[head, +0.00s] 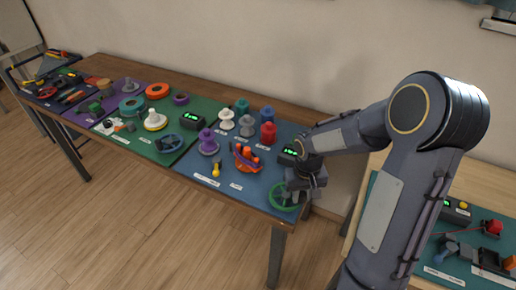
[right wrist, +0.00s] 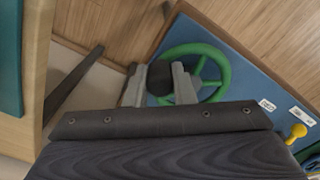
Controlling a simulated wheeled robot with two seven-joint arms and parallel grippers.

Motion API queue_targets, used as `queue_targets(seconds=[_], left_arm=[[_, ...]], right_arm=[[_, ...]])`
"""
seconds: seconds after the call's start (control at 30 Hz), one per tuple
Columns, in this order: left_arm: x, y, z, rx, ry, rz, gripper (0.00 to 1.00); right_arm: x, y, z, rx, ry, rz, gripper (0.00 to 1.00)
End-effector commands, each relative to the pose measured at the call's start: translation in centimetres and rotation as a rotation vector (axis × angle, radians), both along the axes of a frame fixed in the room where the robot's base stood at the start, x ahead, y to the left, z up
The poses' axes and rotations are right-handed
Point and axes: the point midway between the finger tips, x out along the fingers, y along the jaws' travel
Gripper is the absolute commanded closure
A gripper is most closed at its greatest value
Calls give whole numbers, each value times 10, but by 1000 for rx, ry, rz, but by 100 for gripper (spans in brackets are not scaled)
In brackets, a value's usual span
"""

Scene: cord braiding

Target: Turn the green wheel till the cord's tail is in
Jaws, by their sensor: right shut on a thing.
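The green wheel (head: 271,193) is at the near right corner of the blue mat, close to the table's edge. It also shows in the right wrist view (right wrist: 226,68), with its rim and spokes partly behind my fingers. My right gripper (head: 296,192) is over the wheel's right side. In the right wrist view its two grey fingers (right wrist: 159,86) are shut on a dark knob (right wrist: 160,74) at the wheel's rim. I cannot make out the cord's tail. My left gripper is not in view.
A dark box with a green display (head: 289,154) stands just behind my right gripper. Several spools stand farther back. A second table is at the right.

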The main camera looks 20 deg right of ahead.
Motion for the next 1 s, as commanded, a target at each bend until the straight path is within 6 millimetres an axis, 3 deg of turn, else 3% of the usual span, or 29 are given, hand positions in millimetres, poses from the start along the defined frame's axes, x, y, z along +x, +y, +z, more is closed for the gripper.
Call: queue_targets(seconds=[0.27,0.3,0.47,0.77,1.0], left_arm=[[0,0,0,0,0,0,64],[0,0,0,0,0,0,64],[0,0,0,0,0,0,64],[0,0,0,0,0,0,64],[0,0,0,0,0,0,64]], right_arm=[[-2,-1,-1,-1,7,-1,100],[-1,-1,-1,-1,6,-1,74],[-1,-1,0,0,4,0,53],[0,0,2,0,0,1,52],[1,0,35,-1,-5,1,52]])
